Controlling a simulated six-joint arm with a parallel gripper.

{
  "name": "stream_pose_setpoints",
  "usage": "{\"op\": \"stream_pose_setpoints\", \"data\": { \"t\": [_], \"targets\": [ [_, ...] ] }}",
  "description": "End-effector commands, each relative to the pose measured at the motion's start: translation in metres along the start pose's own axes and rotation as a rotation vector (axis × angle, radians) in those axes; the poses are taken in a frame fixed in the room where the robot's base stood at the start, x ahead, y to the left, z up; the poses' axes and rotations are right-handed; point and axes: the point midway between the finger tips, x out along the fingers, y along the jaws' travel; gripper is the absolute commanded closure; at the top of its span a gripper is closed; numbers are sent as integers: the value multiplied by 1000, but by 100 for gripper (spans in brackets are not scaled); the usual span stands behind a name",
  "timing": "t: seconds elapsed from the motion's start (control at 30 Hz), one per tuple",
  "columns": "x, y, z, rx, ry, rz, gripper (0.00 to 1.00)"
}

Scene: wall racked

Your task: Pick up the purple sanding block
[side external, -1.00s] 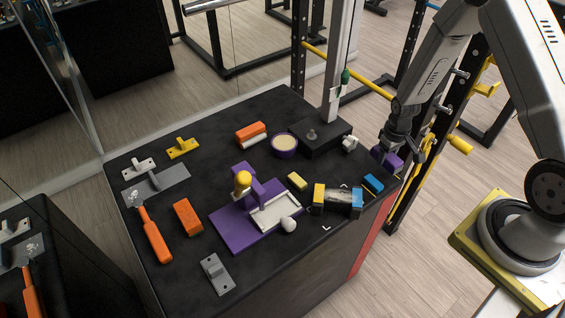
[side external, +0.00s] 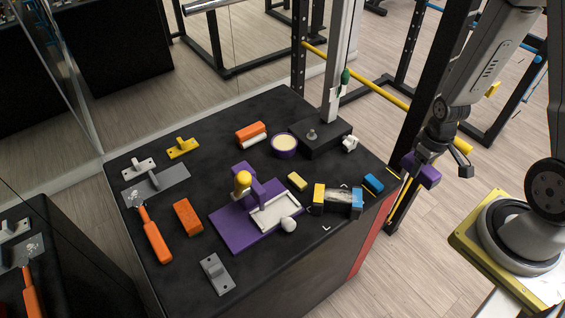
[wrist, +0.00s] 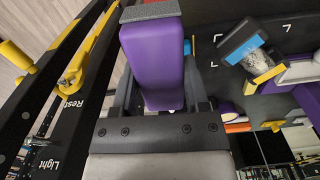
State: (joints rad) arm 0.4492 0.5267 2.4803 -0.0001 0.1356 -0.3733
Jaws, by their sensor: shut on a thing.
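The purple sanding block (side external: 421,171) is held in my gripper (side external: 437,160), off the right edge of the black table and above the wooden floor. In the wrist view the purple block (wrist: 153,65) fills the space between the fingers, with a grey strip (wrist: 150,11) along its far end. My gripper (wrist: 155,95) is shut on it. The block touches nothing else that I can see.
The black table (side external: 190,285) carries a purple base plate (side external: 230,230), an orange-handled tool (side external: 155,242), orange blocks, a blue block (side external: 373,183) and a blue-and-yellow block (side external: 338,200). A rack with yellow bars (side external: 385,93) stands behind. A mirror is at the left.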

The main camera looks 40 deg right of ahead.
Motion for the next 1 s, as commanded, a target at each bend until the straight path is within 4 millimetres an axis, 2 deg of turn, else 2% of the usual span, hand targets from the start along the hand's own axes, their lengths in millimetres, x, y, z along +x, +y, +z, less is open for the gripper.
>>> {"op": "stream_pose_setpoints", "data": {
  "t": [0.2,0.77,0.8,0.87,0.9,0.93,1.0],
  "targets": [
    [-5,-2,10,-1,2,1,100],
    [-6,-3,12,-1,1,0,100],
    [-6,-3,12,-1,1,0,51],
    [-6,-3,12,-1,1,0,70],
    [-6,-3,12,-1,1,0,83],
    [-6,-3,12,-1,1,0,89],
    [-6,-3,12,-2,1,0,89]
  ]
}}
